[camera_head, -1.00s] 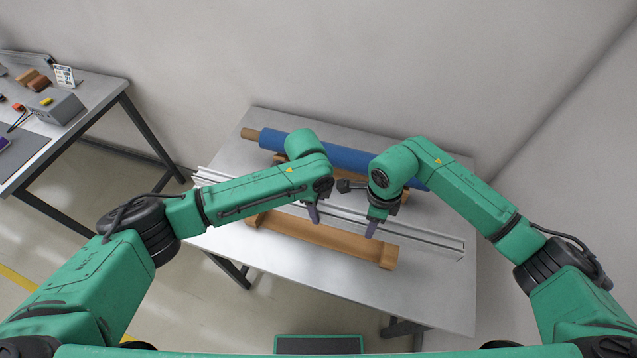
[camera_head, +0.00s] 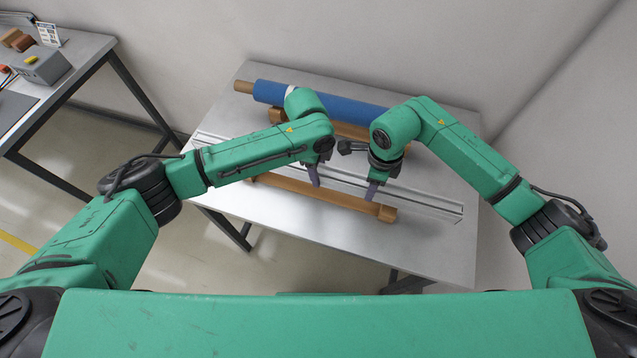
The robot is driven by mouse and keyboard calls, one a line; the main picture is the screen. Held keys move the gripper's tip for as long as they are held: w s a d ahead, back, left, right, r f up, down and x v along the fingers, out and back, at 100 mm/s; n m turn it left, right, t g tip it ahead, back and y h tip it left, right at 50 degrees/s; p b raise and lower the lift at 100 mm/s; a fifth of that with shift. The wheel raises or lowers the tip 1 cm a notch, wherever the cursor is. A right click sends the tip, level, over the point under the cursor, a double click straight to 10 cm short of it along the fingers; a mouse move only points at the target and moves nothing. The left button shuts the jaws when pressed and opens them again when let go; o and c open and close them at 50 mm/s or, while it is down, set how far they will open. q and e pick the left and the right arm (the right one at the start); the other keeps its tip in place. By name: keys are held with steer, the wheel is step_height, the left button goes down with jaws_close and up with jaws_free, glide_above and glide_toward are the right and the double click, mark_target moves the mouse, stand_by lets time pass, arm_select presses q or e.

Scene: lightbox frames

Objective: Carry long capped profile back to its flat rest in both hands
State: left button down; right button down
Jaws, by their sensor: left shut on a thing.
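The long silver profile (camera_head: 430,204) runs across the table, from the left edge to the right side, just behind the front wooden rest (camera_head: 340,201) in the picture. Whether it touches the rest or hangs above it, I cannot tell. My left gripper (camera_head: 314,176) points down and is shut on the profile near its middle. My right gripper (camera_head: 371,190) points down at the profile farther right; its finger gap is hidden. My forearms cover parts of the profile. Any caps on its ends are too small to make out.
A blue roll (camera_head: 345,108) on a brown core lies at the table's back, on another wooden rest (camera_head: 352,130). The grey table (camera_head: 420,246) is bare at front right. A second table at far left holds a grey box (camera_head: 41,66) and small items.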

arm_select(q)
steer(key=shift+f+b, duration=0.4)
steer(key=shift+f, duration=0.35)
arm_select(e)
steer(key=shift+f, duration=0.75)
arm_select(q)
steer(key=shift+c, duration=1.6)
jaws_free()
steer(key=shift+w+a+r, duration=0.1)
steer(key=shift+w, duration=0.05)
arm_select(e)
steer(key=shift+c, duration=1.6)
jaws_free()
steer(key=shift+w+r, duration=0.1)
steer(key=shift+w, duration=0.1)
steer(key=shift+s, duration=0.1)
arm_select(q)
steer(key=shift+r, duration=0.35)
steer(key=r, duration=0.3)
steer(key=a+r, duration=0.1)
steer(key=r, duration=0.7)
steer(key=shift+w+a+r, duration=0.15)
arm_select(e)
steer(key=shift+r, duration=0.1)
step_height(320, 180, up, 12)
